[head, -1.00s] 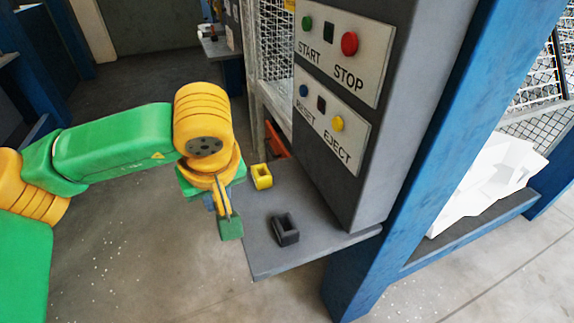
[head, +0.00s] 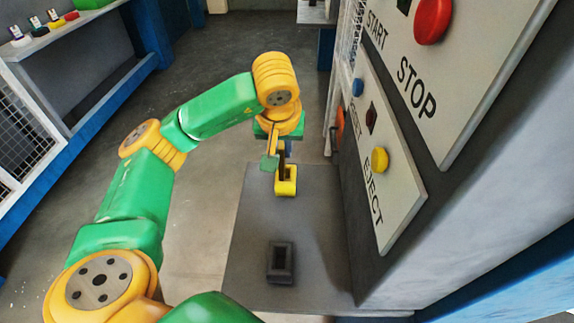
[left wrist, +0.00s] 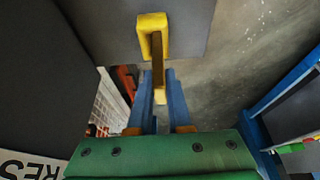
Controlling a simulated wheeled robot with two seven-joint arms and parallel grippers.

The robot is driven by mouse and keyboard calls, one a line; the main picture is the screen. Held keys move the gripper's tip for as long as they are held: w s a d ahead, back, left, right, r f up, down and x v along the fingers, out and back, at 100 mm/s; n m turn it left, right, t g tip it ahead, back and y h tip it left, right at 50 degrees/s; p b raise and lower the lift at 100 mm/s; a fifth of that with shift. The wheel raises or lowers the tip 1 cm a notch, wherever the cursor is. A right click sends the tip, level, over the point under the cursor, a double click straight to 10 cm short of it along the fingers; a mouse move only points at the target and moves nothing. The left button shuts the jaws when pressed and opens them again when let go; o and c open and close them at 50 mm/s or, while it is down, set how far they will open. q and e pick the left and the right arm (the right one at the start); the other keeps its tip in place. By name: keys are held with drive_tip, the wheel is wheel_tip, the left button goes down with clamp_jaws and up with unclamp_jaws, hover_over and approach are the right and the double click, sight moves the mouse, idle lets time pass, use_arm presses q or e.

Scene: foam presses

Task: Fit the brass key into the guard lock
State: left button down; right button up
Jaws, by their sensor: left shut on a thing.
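My left gripper (head: 282,156) is shut on a narrow brown-brass bar, which looks like the brass key (left wrist: 158,62). It is at the far end of the grey shelf. The key points away from the blue fingertips (left wrist: 160,76) and overlaps the opening of a small yellow block (head: 286,188), also seen in the left wrist view (left wrist: 144,22). I cannot tell how deep the key sits in that opening. A dark block with a rectangular opening (head: 281,272) stands nearer on the shelf. No label shows which block is the guard lock. My right gripper is out of view.
The grey shelf (head: 249,235) is clear between the two blocks. The press's control panel (head: 385,185), with stop and eject buttons, rises close on the right. A side bench (head: 45,60) with small coloured items stands at far left.

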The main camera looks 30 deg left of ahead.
sight(284, 160)
use_arm(q)
drive_tip(key=x, duration=0.3)
drive_tip(key=p+x, duration=0.1)
drive_tip(key=x, duration=0.1)
drive_tip(key=shift+d+f, duration=0.2)
drive_tip(key=shift+d, duration=0.1)
drive_tip(key=shift+w, duration=0.1)
drive_tip(key=shift+w+d+f, duration=0.1)
drive_tip(key=shift+f, duration=0.1)
drive_tip(key=c, duration=0.8)
unclamp_jaws()
drive_tip(key=shift+c, duration=0.2)
drive_tip(key=shift+r, duration=0.1)
